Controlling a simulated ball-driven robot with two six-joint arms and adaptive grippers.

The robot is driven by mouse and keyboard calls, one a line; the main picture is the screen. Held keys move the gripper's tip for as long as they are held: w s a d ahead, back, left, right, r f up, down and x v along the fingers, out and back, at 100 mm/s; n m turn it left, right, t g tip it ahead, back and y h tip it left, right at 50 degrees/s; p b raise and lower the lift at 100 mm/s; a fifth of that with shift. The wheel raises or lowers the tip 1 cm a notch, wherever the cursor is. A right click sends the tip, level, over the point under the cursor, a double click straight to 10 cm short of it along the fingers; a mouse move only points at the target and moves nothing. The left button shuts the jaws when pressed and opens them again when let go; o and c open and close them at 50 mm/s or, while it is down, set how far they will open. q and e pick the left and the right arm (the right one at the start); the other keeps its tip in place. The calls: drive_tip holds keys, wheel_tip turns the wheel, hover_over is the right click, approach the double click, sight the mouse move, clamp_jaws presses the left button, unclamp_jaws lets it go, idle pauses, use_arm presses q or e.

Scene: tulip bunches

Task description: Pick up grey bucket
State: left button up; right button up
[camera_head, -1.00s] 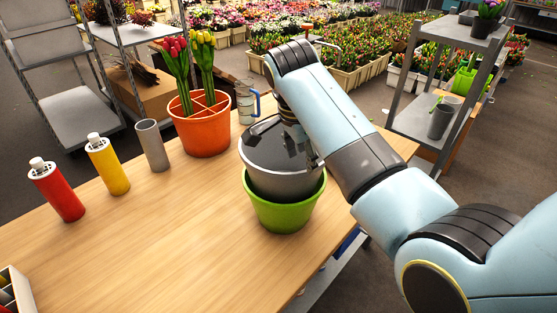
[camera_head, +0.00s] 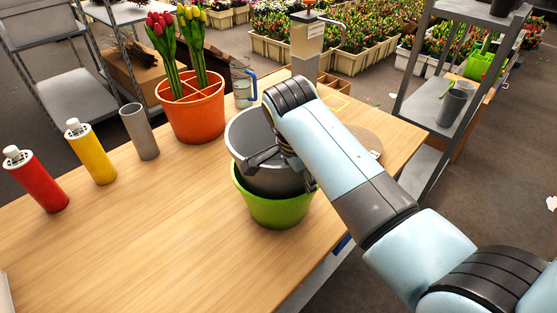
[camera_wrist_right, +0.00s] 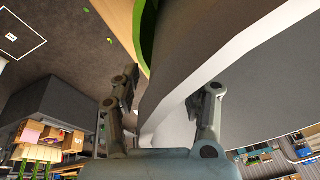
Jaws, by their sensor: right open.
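The grey bucket (camera_head: 245,131) sits inside a green pot (camera_head: 272,210) near the right edge of the wooden table. Its near right side is hidden behind my right arm. My right gripper (camera_head: 287,168) is at the bucket's near right rim, with its fingers spread. In the right wrist view the open fingers (camera_wrist_right: 168,92) stand on either side of a grey wall with a pale edge, which looks like the bucket's. I cannot tell whether they touch it. A strip of the green pot (camera_wrist_right: 147,35) shows behind. My left gripper is not in view.
An orange pot with tulips (camera_head: 193,117) and a clear jug with a blue handle (camera_head: 243,85) stand behind the bucket. A grey cylinder (camera_head: 140,132), a yellow bottle (camera_head: 92,153) and a red bottle (camera_head: 37,181) stand left. The table's front middle is clear.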

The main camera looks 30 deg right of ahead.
drive_tip(key=shift+a+r, duration=0.1)
drive_tip(key=shift+a, duration=0.05)
drive_tip(key=shift+c, duration=0.4)
drive_tip(key=shift+w+d, duration=0.1)
drive_tip(key=shift+d, duration=0.1)
drive_tip(key=c, duration=0.7)
drive_tip(key=shift+a, duration=0.1)
clamp_jaws()
